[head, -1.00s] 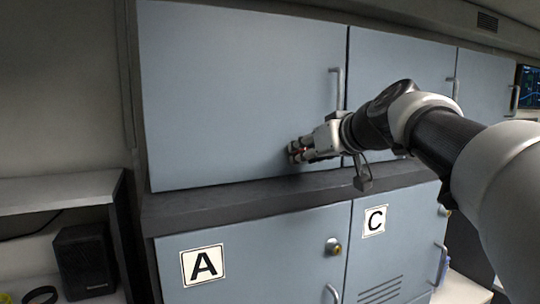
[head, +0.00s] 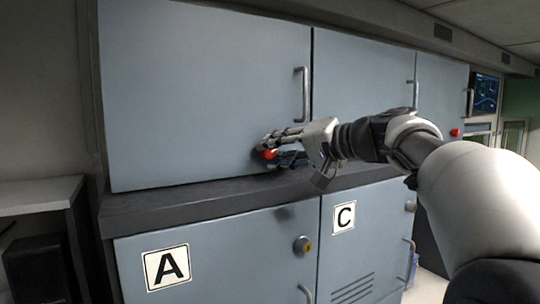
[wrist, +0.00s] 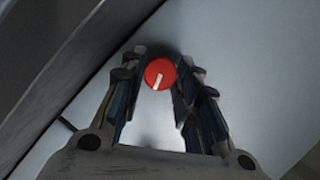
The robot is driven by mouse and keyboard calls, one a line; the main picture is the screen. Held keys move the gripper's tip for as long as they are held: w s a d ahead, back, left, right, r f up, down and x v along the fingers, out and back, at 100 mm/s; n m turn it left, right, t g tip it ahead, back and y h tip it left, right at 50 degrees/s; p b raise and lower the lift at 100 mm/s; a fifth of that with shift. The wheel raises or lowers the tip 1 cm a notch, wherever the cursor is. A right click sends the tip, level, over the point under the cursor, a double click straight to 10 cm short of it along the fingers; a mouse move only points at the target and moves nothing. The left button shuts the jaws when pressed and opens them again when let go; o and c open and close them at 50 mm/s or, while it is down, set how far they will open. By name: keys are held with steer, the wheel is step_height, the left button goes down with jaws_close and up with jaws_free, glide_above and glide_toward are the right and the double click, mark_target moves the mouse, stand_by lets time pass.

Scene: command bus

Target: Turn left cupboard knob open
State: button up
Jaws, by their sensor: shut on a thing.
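The left cupboard is the large grey-blue upper door (head: 200,90) in the head view, shut. Its red round knob (head: 270,154) sits low on the door near the right edge. In the wrist view the knob (wrist: 155,67) shows face-on, with a white mark running from its middle down to its lower edge. My gripper (head: 268,146) reaches in from the right, and its fingertips are shut on the knob. In the wrist view the fingers (wrist: 161,78) stand on both sides of it. The fingers partly hide the knob in the head view.
A vertical bar handle (head: 303,95) is above my gripper. A dark ledge (head: 190,197) runs close below it. Lower doors A (head: 167,267) and C (head: 344,217) have round locks. A grey shelf (head: 40,192) stands at the left.

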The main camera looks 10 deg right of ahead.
steer(key=shift+d+f+m+t+y+b, duration=0.15)
steer(key=shift+m+y+b, duration=0.3)
steer(key=shift+m, duration=0.45)
steer(key=shift+a+m+t+y+b, duration=0.1)
steer(key=shift+m+t+y+b, duration=0.25)
steer(key=shift+m, duration=0.55)
steer(key=o, duration=1.1)
steer(key=v, duration=1.2)
steer(key=shift+w+d, duration=0.1)
